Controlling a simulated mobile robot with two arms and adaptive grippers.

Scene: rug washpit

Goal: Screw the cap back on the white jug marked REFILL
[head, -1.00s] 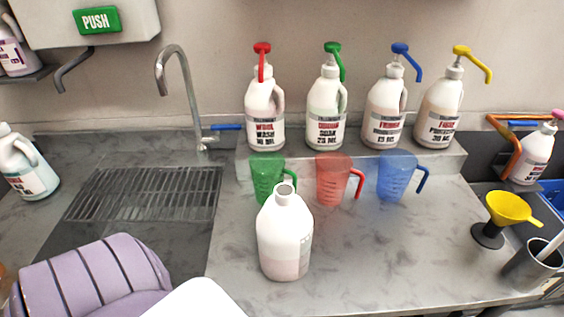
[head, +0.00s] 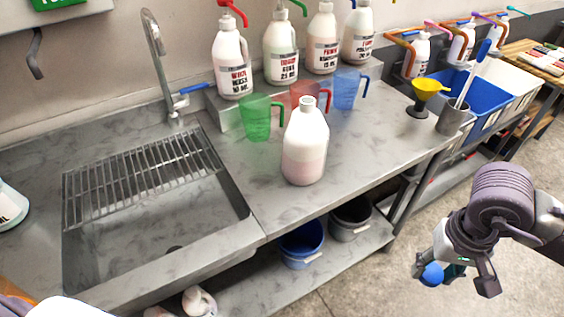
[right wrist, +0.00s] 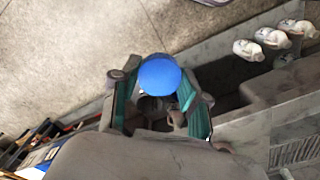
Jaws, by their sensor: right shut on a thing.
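The white jug (head: 305,150) stands upright on the steel counter in the head view, with pinkish contents in its lower part. Its neck is bare and open at the top. No REFILL marking is readable on the side facing me. My right gripper (head: 448,276) is at the lower right, over the floor in front of the counter and well apart from the jug. It is shut on a round blue cap (head: 432,274). The cap also shows between the fingers in the right wrist view (right wrist: 160,74). My left gripper is not in view.
Green (head: 258,118), red and blue measuring cups stand behind the jug, before a shelf of pump bottles. The sink (head: 150,215) is left. A yellow funnel (head: 428,88) and a grey holder (head: 453,118) stand right. Buckets (head: 302,242) sit on the lower shelf.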

